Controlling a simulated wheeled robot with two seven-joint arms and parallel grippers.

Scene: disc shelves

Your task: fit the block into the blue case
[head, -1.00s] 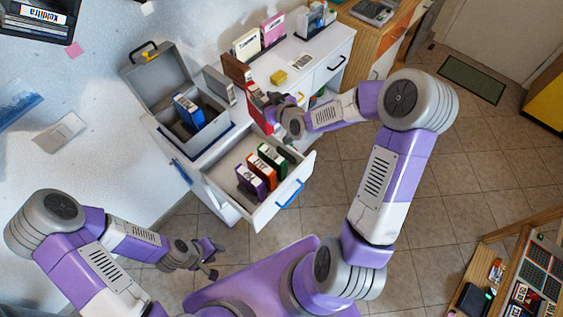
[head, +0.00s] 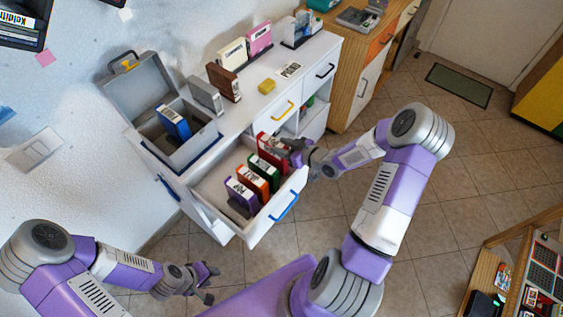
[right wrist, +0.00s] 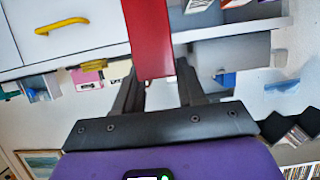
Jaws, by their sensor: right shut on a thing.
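The blue case (head: 174,122) stands upright in the open grey box on the left of the counter. A small yellow block (head: 267,87) lies on the counter top. My right gripper (head: 293,152) is shut on a red case (head: 271,149), at the right end of the row in the open drawer. I cannot tell if the red case touches the drawer floor. The red case also fills the upper middle of the right wrist view (right wrist: 150,38), between the fingers. My left gripper (head: 214,284) is open and empty, low at the left, away from the furniture.
The open drawer (head: 262,222) also holds green (head: 264,171), orange (head: 252,183) and purple (head: 242,194) cases. The grey box (head: 193,153) has its lid raised. Grey (head: 205,95) and brown (head: 224,82) cases stand on the counter. Floor in front is clear.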

